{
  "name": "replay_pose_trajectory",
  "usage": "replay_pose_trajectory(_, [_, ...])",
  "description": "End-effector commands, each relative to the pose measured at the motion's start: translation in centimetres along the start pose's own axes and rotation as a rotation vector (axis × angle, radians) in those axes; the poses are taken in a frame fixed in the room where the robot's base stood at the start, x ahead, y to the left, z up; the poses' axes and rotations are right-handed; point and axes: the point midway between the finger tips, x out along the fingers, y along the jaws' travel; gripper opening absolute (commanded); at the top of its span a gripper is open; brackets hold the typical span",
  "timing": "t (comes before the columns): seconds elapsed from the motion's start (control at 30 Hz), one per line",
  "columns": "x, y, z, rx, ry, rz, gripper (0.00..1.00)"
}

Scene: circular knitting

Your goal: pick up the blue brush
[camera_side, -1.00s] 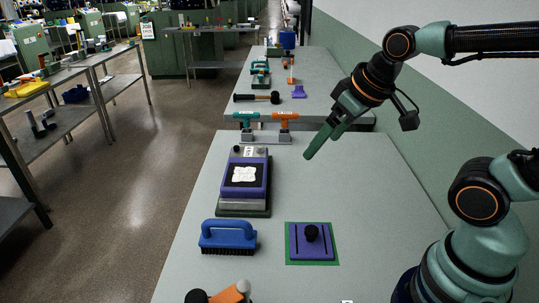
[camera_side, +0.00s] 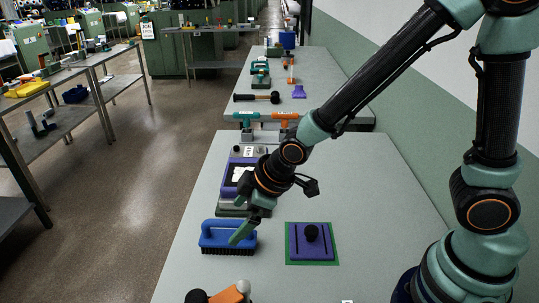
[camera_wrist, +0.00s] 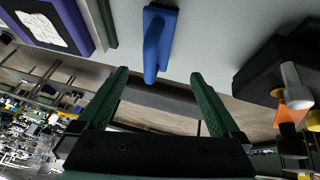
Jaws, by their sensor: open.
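The blue brush (camera_side: 216,239) stands bristles down near the left edge of the table (camera_side: 274,200), with its handle on top. My gripper (camera_side: 237,240) is at the brush's right part in the side view and overlaps it there. In the wrist view the blue brush (camera_wrist: 160,32) is at the top middle, beyond and between the two green fingertips. My gripper (camera_wrist: 160,74) has its fingers wide apart in that view, with nothing held between them. Whether a finger touches the brush cannot be told.
A purple-framed device (camera_side: 231,179) with a white patch stands behind the brush, partly hidden by my arm. A purple plate with a black knob (camera_side: 312,248) lies on a green mat to the right. An orange-handled tool (camera_side: 233,294) is at the front edge.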

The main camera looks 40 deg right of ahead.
Motion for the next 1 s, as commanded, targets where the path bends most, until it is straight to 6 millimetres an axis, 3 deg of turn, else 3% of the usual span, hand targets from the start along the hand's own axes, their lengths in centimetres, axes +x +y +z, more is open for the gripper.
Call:
replay_pose_trajectory(0.3, [3.8,0.0,0.1,0.002,-0.004,-0.001,1.00])
replay_pose_trajectory(0.67, [5.5,0.2,-0.1,0.003,-0.002,0.001,1.00])
replay_pose_trajectory(1.0, [9.2,0.6,-0.6,0.003,-0.005,0.001,1.00])
